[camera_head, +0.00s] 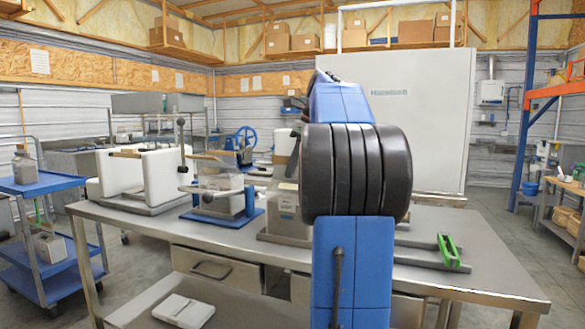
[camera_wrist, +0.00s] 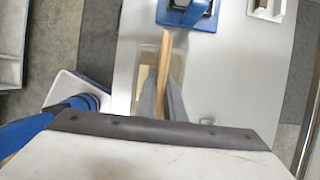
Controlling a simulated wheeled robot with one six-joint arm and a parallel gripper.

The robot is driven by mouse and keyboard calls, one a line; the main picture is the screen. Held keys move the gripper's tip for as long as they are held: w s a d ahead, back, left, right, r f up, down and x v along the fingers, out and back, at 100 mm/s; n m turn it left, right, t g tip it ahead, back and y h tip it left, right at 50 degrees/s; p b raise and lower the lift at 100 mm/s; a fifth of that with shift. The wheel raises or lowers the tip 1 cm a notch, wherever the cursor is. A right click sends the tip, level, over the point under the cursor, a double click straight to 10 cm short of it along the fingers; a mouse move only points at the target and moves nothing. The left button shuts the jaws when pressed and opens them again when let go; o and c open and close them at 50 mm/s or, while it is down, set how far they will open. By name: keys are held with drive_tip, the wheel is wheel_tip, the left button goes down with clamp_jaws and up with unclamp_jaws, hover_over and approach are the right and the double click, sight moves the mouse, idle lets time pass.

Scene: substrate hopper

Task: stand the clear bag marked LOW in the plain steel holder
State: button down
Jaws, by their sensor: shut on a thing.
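In the wrist view, my gripper (camera_wrist: 165,88) is shut on a narrow wooden bar (camera_wrist: 165,62), which points away from me over the grey bench. A pale, see-through shape (camera_wrist: 146,66) shows below and beside the bar; I cannot tell whether it hangs from it. In the head view my own arm hides the gripper. A boxy clear-and-grey thing with a small label (camera_head: 286,207) stands on the bench just left of my arm. The label is too small to read, so I cannot tell which thing is the LOW bag or the plain steel holder.
A blue-based stand (camera_head: 222,212) with a clear box-like thing is left on the bench (camera_head: 150,222). A white block (camera_head: 163,178) is farther left. A blue cart (camera_head: 45,184) stands at the far left.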

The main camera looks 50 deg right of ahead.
drive_tip(key=shift+f, duration=0.3)
idle(0.4)
drive_tip(key=c, duration=1.8)
unclamp_jaws()
drive_tip(key=shift+f, duration=0.1)
drive_tip(key=shift+o, duration=0.2)
